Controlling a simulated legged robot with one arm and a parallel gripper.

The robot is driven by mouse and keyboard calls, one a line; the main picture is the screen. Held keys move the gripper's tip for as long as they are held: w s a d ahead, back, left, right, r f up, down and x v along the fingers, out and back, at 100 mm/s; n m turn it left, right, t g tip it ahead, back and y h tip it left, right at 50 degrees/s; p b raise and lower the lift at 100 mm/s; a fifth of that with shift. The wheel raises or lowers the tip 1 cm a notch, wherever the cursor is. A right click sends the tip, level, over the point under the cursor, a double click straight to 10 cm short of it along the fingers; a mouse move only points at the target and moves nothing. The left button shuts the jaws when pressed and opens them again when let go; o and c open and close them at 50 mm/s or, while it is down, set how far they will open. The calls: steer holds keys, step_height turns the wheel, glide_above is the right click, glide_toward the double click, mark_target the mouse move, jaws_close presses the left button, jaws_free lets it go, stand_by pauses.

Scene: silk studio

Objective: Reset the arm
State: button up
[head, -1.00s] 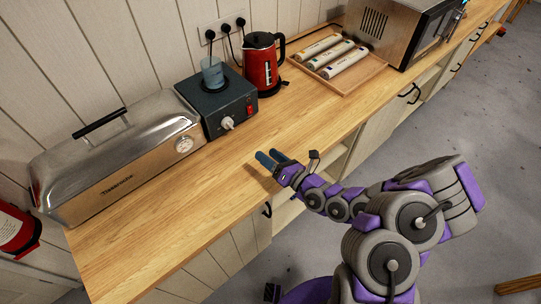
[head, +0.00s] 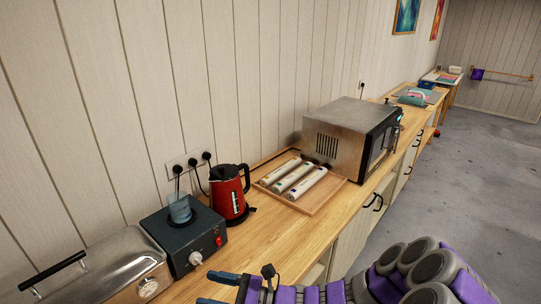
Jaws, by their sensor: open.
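My gripper (head: 212,289) shows at the bottom of the head view, with two blue fingers pointing left. The fingers are apart and nothing shows between them. It is in front of the grey heater box and the steel case, over the front part of the wooden counter (head: 262,236). My purple and grey arm runs from the gripper to the lower right corner. The arm's lower parts are cut off by the picture edge.
A steel case (head: 110,272) and a heater box (head: 190,240) with a blue cup (head: 180,208) stand left. A red kettle (head: 228,195), a wooden tray (head: 325,190) with 3 rolls and a microwave (head: 345,140) follow. Grey floor (head: 480,190) is open at right.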

steer(key=s+r+n+g+h, duration=0.2)
steer(key=s+r+n+g, duration=0.35)
steer(key=s+n, duration=0.3)
steer(key=s+d+f+n+g+h, duration=0.2)
steer(key=s+d+f+n+h, duration=0.1)
steer(key=s+d+n+h, duration=0.7)
steer(key=s+d, duration=0.2)
steer(key=s, duration=0.1)
steer(key=shift+s+d+h, duration=0.15)
steer(key=shift+s+h, duration=0.05)
steer(key=shift+h, duration=0.2)
steer(key=d+t+h, duration=0.1)
steer(key=d+h, duration=0.1)
steer(key=d, duration=0.3)
steer(key=s+d+r+n+t+h, duration=0.1)
steer(key=d+h, duration=0.1)
steer(key=d, duration=0.2)
steer(key=s+d+t+h, duration=0.1)
steer(key=d+h, duration=0.1)
steer(key=d, duration=0.3)
steer(key=shift+d+r+n+h, duration=0.3)
steer(key=shift+d+r+n, duration=0.05)
